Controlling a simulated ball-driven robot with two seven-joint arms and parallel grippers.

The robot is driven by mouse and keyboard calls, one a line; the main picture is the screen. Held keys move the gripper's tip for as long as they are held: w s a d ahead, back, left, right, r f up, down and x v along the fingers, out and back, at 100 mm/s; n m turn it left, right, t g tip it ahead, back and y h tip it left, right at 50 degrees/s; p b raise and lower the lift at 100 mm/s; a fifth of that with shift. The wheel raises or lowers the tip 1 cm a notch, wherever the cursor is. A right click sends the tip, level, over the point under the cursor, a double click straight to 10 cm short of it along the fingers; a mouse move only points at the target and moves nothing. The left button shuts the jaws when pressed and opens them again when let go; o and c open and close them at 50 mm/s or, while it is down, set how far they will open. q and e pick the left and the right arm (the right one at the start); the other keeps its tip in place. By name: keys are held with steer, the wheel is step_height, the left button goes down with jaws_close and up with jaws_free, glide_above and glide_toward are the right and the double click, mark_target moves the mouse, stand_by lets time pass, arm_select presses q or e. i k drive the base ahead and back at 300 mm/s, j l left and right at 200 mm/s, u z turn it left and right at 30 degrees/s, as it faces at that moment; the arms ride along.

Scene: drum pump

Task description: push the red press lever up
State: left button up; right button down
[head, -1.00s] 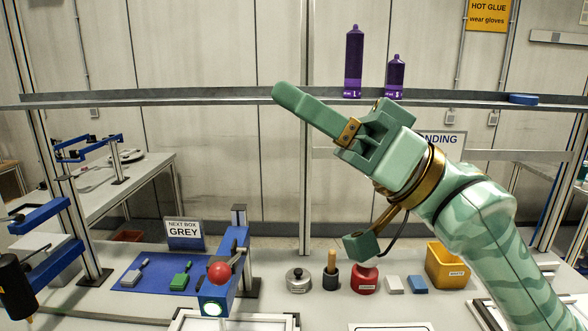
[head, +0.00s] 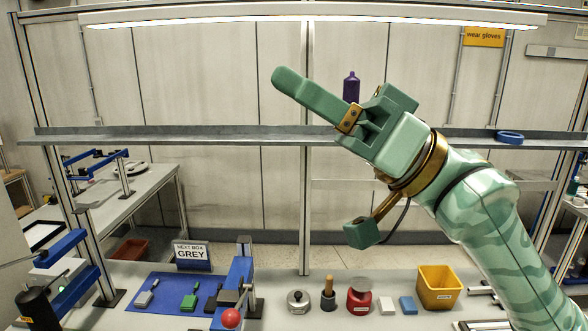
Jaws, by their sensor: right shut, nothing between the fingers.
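The red ball knob (head: 231,318) of the press lever shows at the bottom edge of the head view, in front of the blue press (head: 237,282). A dark rod runs up from beside the knob; the lower part of the press is cut off by the frame. My right gripper (head: 310,96) is shut and empty. It is raised high in front of the shelf, pointing up and left, well above and to the right of the knob, and touching nothing that I can see. My left gripper is not in view.
A metal shelf (head: 230,137) crosses behind my right gripper, with a purple bottle (head: 351,87) and a blue ring (head: 510,137). On the bench are a blue mat (head: 170,306), a steel pot (head: 298,301), a red pot (head: 359,298) and a yellow bin (head: 437,287).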

mark_target(230, 318)
steer(key=k, duration=0.95)
